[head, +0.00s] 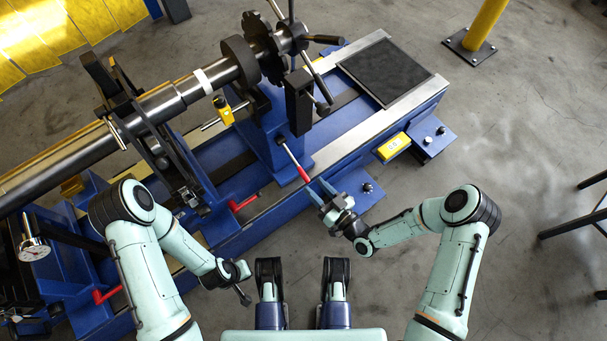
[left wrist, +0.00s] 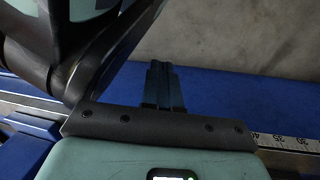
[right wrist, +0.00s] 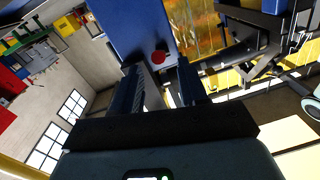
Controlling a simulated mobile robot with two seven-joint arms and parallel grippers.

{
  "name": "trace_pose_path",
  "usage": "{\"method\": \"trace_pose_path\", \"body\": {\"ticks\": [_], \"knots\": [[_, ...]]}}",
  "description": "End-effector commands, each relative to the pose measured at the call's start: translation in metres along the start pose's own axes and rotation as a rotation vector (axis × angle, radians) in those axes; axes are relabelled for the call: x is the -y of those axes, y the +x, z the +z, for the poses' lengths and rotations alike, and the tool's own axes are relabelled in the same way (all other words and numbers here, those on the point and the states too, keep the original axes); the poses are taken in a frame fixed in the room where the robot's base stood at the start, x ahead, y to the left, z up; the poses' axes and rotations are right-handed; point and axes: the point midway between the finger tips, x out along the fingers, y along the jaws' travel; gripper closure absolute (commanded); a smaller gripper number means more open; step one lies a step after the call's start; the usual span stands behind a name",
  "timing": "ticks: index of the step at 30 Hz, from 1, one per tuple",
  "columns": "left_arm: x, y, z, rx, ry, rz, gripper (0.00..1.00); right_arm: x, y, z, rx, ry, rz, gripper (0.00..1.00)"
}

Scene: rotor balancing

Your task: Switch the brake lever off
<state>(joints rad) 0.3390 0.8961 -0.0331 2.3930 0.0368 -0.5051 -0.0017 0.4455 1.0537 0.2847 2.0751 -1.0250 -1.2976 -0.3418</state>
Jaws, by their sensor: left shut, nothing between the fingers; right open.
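The brake lever (head: 302,172), a thin metal rod with a red grip, slants down from the blue stand on the machine in the head view. My right gripper (head: 321,190) is open, its blue fingers just beside the lower end of the red grip. In the right wrist view a round red end (right wrist: 158,57), apparently the grip's tip, shows between and beyond the open fingers (right wrist: 160,85). I cannot tell whether they touch it. My left gripper (left wrist: 163,85) is shut and empty, seen over blue machine bed in the left wrist view.
Two other red-handled levers, one in the middle (head: 243,203) and one at lower left (head: 107,295), sit along the machine's near side. A yellow post (head: 485,25) stands behind. Floor at right is mostly clear.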

Motion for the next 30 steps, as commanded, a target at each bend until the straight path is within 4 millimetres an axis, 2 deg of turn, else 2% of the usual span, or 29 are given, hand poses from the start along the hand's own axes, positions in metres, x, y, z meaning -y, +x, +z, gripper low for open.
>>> {"method": "trace_pose_path", "body": {"ticks": [3,9,15,22,23,24,26,27,30], "knots": [[0.009,0.009,0.010,0.036,-0.011,-0.016,1.00,0.000,0.026,0.001,-0.002,-0.001,-0.001,0.57],[0.017,0.015,0.022,0.077,-0.022,-0.033,1.00,0.000,0.053,0.001,0.001,0.001,0.000,0.57],[0.021,0.017,0.026,0.092,-0.027,-0.040,1.00,0.000,0.063,0.001,0.001,0.002,0.001,0.57],[0.021,0.017,0.026,0.092,-0.027,-0.040,1.00,0.000,0.063,0.001,0.002,0.002,0.001,0.57],[0.021,0.017,0.026,0.092,-0.026,-0.040,1.00,0.000,0.063,0.001,0.002,0.002,0.001,0.64],[0.021,0.017,0.026,0.092,-0.026,-0.040,1.00,0.000,0.063,0.001,0.002,0.002,0.001,0.77],[0.021,0.017,0.026,0.092,-0.026,-0.040,1.00,0.000,0.063,0.001,0.002,0.002,0.001,0.96],[0.021,0.017,0.026,0.091,-0.026,-0.040,1.00,0.000,0.063,0.001,0.002,0.002,0.001,1.00],[0.020,0.017,0.026,0.091,-0.026,-0.039,1.00,0.000,0.063,0.001,0.002,0.002,0.001,1.00]]}}
